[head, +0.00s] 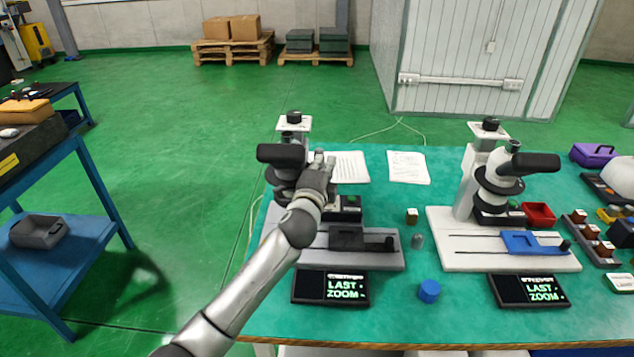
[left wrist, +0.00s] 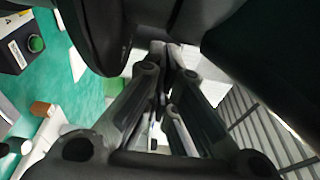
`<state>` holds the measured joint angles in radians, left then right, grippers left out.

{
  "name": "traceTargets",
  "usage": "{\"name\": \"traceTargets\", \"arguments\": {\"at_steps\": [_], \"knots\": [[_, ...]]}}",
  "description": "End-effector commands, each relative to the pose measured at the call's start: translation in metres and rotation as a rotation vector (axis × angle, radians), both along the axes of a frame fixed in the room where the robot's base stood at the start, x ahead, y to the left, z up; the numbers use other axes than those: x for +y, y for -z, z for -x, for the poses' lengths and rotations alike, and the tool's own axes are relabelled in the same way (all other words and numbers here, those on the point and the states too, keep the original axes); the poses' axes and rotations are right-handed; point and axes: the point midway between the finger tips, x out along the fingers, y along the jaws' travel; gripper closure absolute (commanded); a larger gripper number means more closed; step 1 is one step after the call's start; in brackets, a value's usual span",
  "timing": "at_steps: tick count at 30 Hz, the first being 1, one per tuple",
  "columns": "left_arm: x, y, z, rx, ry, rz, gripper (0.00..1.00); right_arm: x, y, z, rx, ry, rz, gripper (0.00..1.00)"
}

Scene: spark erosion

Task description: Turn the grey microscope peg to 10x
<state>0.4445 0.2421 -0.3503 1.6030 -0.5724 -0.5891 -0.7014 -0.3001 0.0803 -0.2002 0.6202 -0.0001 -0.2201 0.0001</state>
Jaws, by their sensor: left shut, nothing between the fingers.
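The grey microscope (head: 284,155) stands at the left of the green table, on a grey base (head: 380,263) with a dark slide. Its black eyepiece points left. My left gripper (head: 325,160) is shut and empty, up against the right side of the microscope's body. In the left wrist view the closed fingertips (left wrist: 165,52) are close to dark microscope parts. I cannot make out the peg, and cannot tell whether the fingers touch it. A screen (head: 331,288) in front of the grey base reads "LAST ZOOM". My right gripper is not in view.
A white microscope (head: 470,180) on a white base stands to the right, with its own screen (head: 528,291). A blue cylinder (head: 429,291), a small grey piece (head: 417,241) and a brown block (head: 412,216) lie between. Paper sheets (head: 408,167) lie behind.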

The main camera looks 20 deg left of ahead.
Motion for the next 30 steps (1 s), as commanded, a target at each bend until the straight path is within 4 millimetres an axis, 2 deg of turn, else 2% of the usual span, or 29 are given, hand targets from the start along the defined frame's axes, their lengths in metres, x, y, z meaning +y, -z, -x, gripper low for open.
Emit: {"name": "traceTargets", "arguments": {"at_steps": [1, 7, 12, 30], "knots": [[-0.001, 0.002, -0.004, -0.001, -0.031, 0.005, 1.0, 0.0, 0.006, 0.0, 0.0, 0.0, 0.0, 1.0], [0.004, 0.001, -0.013, -0.002, -0.028, 0.001, 1.0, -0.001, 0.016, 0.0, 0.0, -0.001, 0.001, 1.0], [0.006, 0.001, -0.018, -0.001, -0.098, 0.002, 1.0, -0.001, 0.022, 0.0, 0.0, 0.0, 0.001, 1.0], [0.009, -0.001, -0.02, -0.001, -0.142, 0.0, 1.0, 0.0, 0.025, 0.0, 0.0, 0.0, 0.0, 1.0]]}}
